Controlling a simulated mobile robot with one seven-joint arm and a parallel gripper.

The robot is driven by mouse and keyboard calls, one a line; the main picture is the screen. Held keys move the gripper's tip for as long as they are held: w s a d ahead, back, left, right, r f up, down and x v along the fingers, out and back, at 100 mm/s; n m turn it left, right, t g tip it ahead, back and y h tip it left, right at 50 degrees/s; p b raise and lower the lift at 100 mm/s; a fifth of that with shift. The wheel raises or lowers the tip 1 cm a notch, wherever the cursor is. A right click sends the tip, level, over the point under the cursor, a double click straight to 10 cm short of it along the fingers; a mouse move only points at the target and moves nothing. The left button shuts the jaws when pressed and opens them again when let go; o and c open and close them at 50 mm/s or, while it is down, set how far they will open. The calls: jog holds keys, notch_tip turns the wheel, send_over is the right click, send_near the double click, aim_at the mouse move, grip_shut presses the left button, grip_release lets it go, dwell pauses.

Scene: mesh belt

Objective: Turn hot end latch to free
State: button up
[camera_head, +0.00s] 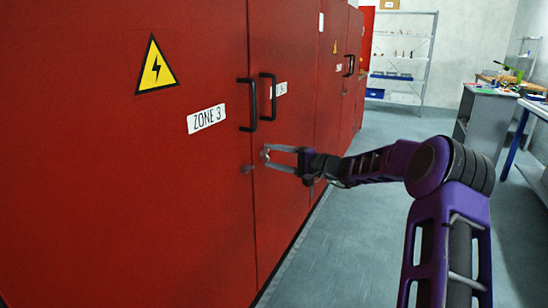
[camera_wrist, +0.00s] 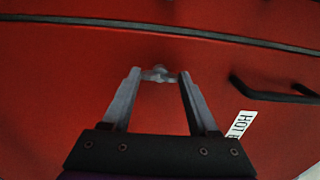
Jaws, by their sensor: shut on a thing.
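The hot end latch (camera_wrist: 158,74) is a small grey metal turn-piece on the red door panel. In the wrist view it lies crosswise between my fingertips, near the dark door seam. My gripper (camera_head: 270,157) reaches the red door below the black handles in the head view. In the wrist view my gripper (camera_wrist: 159,76) has its two grey fingers on either side of the latch, shut on it. In the head view the fingers largely cover this latch. The white label (camera_wrist: 240,125) reading "HOT E" is partly cut off beside the handle.
Two black handles (camera_head: 248,105) (camera_head: 268,97) stick out above my gripper. Open floor (camera_head: 345,230) lies right of the red cabinets, with a grey cabinet (camera_head: 485,122) further right.

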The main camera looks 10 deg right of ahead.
jog(key=o, duration=1.4)
jog(key=v, duration=1.7)
jog(key=shift+s+d+p, duration=0.15)
jog(key=shift+p, duration=0.25)
